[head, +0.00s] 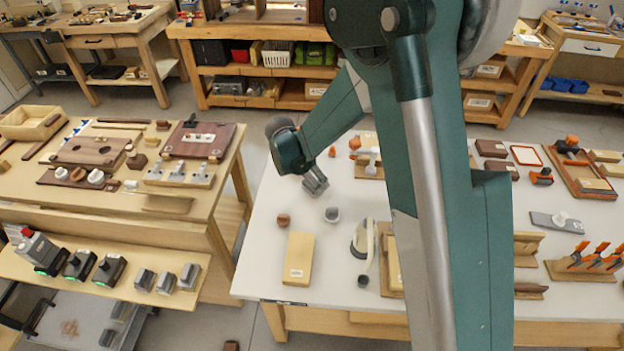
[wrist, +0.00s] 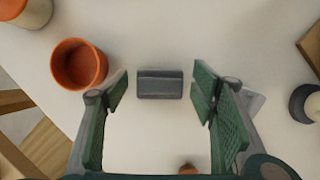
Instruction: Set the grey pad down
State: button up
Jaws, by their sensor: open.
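The grey pad (wrist: 160,84) is a dark grey block in the wrist view, lying crosswise over the white tabletop between my fingertips. Gaps show between it and the green finger pads on both sides. My gripper (wrist: 160,88) is open around it and does not touch its sides. In the head view my gripper (head: 316,184) points down over the left part of the white table (head: 262,262).
An orange cup (wrist: 78,64) stands close to the left finger in the wrist view. A tan block (head: 299,259) lies nearer the table's front edge.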

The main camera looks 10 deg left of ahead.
jog(key=shift+r, duration=0.1)
jog(key=p+v, duration=0.1)
jog(key=v, duration=1.1)
jog(key=shift+p, duration=0.4)
jog(key=shift+d+r, duration=0.1)
dwell(0.5)
jog(key=s+d+r+m+y, duration=0.1)
jog(key=s+d+r+m, duration=0.35)
jog(key=d, duration=0.25)
jog(key=s+d+r+m+t, duration=0.1)
jog(key=s+d+r+m, duration=0.25)
jog(key=d+r, duration=0.25)
jog(key=s+d+r+m+y, duration=0.1)
jog(key=s+d+r+m, duration=0.3)
jog(key=d, duration=0.3)
jog(key=s+d+r+m+t, duration=0.1)
jog(key=s+d+m, duration=0.5)
jog(key=s, duration=0.3)
jog(key=s+d+r+m+t+y, duration=0.1)
jog(key=s+d+r+m+t, duration=0.1)
jog(key=s+d+m, duration=0.5)
jog(key=shift+s+r+m, duration=0.2)
jog(key=shift+s+m, duration=0.75)
jog(key=shift+m, duration=0.05)
